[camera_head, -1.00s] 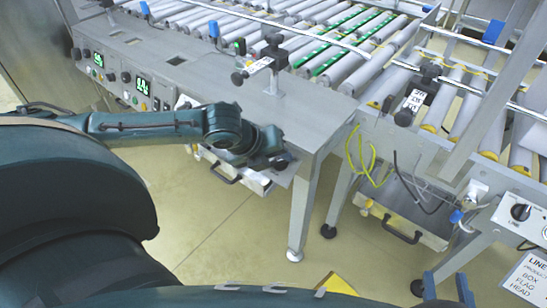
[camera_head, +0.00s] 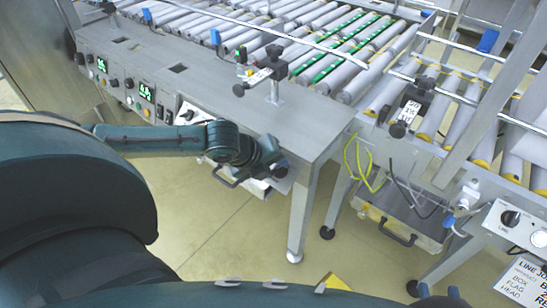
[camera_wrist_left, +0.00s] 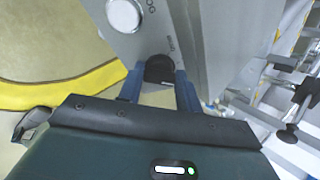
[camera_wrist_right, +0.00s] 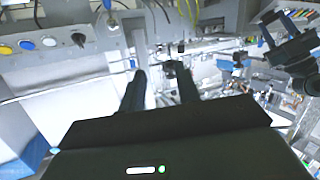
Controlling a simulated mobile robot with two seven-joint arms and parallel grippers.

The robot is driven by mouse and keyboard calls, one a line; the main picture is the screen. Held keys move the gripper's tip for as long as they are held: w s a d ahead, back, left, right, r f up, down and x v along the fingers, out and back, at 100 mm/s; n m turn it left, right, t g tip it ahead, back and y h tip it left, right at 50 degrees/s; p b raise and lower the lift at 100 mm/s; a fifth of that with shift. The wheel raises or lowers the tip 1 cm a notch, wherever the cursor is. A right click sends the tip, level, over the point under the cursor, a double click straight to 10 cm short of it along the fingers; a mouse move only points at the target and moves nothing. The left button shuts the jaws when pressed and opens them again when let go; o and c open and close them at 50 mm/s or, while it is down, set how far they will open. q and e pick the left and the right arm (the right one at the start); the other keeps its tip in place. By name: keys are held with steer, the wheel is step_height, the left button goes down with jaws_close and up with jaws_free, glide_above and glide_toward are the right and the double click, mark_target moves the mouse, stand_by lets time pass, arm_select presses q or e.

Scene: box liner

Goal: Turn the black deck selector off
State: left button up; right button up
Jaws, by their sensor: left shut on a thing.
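In the left wrist view, a black selector knob (camera_wrist_left: 158,68) sits on a grey panel (camera_wrist_left: 145,38). A white round button (camera_wrist_left: 123,14) is on the same panel, and the small label by the knob is too small to read. My left gripper (camera_wrist_left: 160,85) is at the knob, with one blue finger on each side, shut on it. In the head view my left arm (camera_head: 160,140) reaches in from the left, ending by the steel table's front corner; its fingers are hidden there. My right gripper (camera_wrist_right: 160,82) is open and empty, its dark fingers apart.
The steel table (camera_head: 310,125) carries rollers (camera_head: 330,72) behind. A second panel has a black knob (camera_head: 510,217) at the right. Yellow-green cables (camera_head: 352,160) hang between the tables. The floor (camera_head: 215,225) in front is free.

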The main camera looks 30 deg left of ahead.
arm_select(q)
steer(key=shift+s+r+n+p, duration=0.1)
steer(key=shift+r+n+p, duration=0.25)
steer(key=shift+p, duration=0.2)
steer(key=shift+f+n+p, duration=0.1)
steer(key=shift+n+p, duration=0.35)
steer(key=shift+p, duration=0.1)
steer(key=n+p, duration=0.3)
steer(key=shift+f+t, duration=0.15)
steer(key=shift+t, duration=0.15)
steer(key=shift+a+f+n+h+p, duration=0.1)
steer(key=shift+f+n+h+p, duration=0.2)
steer(key=shift+n+p, duration=0.65)
arm_select(e)
step_height(320, 180, up, 7)
steer(key=s+d+m+h, duration=0.1)
steer(key=s+d+m, duration=0.1)
steer(key=shift+d+m, duration=0.35)
steer(key=shift+m, duration=0.05)
steer(key=shift+r, duration=0.15)
steer(key=shift+d, duration=0.1)
arm_select(q)
steer(key=o, duration=0.7)
arm_select(e)
steer(key=shift+s, duration=0.1)
arm_select(q)
steer(key=shift+s+r, duration=0.1)
steer(key=shift+r, duration=0.05)
